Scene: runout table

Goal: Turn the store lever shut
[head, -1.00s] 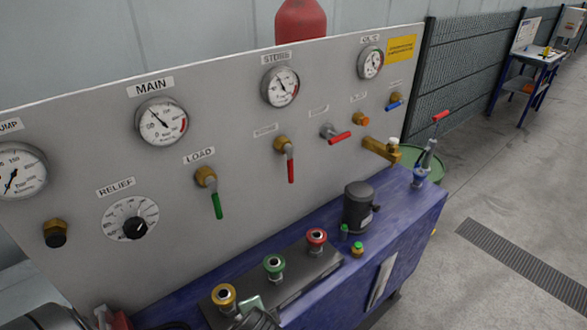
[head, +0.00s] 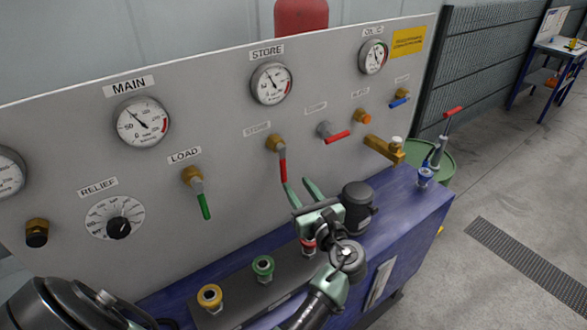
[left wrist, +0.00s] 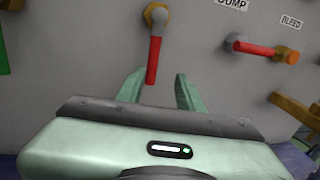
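The store lever has a brass valve body and a red handle (head: 283,170) that hangs nearly straight down from the panel, under a small label. In the left wrist view the red handle (left wrist: 153,62) points down at the gap between my fingers. My left gripper (head: 299,186) is open, its pale green fingers pointing at the panel just below the handle. In the left wrist view the left gripper (left wrist: 157,88) has one finger on each side of the handle's lower end, with visible gaps. I see no contact. My right gripper is not in view.
The load lever (head: 204,205) with a green handle is to the left, and another red-handled lever (head: 337,137) is to the right. A dark cylinder (head: 358,207) stands close beside my left gripper.

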